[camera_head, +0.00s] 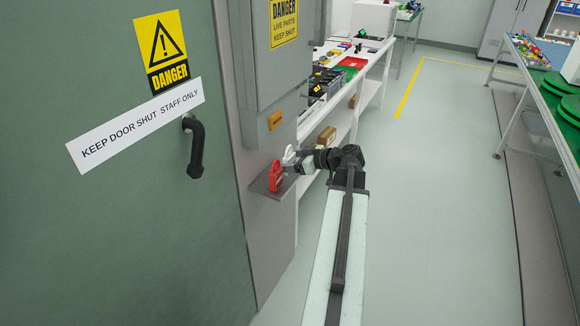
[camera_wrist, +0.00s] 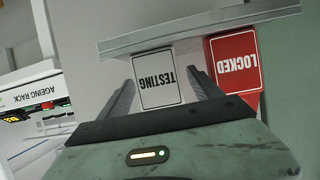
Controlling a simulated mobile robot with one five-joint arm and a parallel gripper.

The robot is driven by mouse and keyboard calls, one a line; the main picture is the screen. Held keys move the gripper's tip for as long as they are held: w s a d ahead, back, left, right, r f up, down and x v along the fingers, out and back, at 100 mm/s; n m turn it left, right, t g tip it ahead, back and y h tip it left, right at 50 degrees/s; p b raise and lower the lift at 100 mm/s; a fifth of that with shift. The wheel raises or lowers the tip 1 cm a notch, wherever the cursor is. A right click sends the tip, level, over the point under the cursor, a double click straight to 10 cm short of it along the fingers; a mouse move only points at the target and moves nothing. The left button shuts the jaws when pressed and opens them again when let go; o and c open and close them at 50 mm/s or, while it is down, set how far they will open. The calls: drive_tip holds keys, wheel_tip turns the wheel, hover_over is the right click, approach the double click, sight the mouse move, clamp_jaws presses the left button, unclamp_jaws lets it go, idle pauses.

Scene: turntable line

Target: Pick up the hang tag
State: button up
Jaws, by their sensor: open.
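A white hang tag (camera_wrist: 158,80) marked TESTING appears upside down in the wrist view, against a narrow grey shelf (camera_wrist: 200,35). A red tag (camera_wrist: 235,66) marked LOCKED is right beside it. My gripper (camera_wrist: 165,76) is open, with one finger on each side of the white tag; I cannot tell whether they touch it. The right finger lies between the two tags. In the head view the red tag (camera_head: 275,177) stands on the small shelf (camera_head: 262,186), and the white tag (camera_head: 289,155) shows just behind it, partly hidden by my gripper (camera_head: 298,164).
A grey cabinet (camera_head: 275,90) is above the shelf. A green door (camera_head: 90,230) with a black handle (camera_head: 194,148) is at left. A white bench (camera_head: 362,72) with parts runs behind my arm. The floor (camera_head: 440,200) to the right is clear.

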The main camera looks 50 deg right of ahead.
drive_tip(key=shift+x, duration=1.05)
drive_tip(key=c, duration=1.4)
drive_tip(key=shift+c, duration=0.2)
drive_tip(key=shift+s+r, duration=0.1)
drive_tip(key=shift+r, duration=0.05)
drive_tip(key=shift+s+r+p, duration=0.1)
drive_tip(key=shift+r+p, duration=0.15)
drive_tip(key=shift+p, duration=0.1)
wheel_tip(320, 180, up, 7)
drive_tip(key=p, duration=0.7)
drive_tip(key=s+d, duration=0.2)
drive_tip(key=s, duration=0.7)
drive_tip(key=s+d, duration=0.3)
drive_tip(key=s, duration=0.7)
drive_tip(key=shift+f+b, duration=0.4)
drive_tip(key=shift+b, duration=0.05)
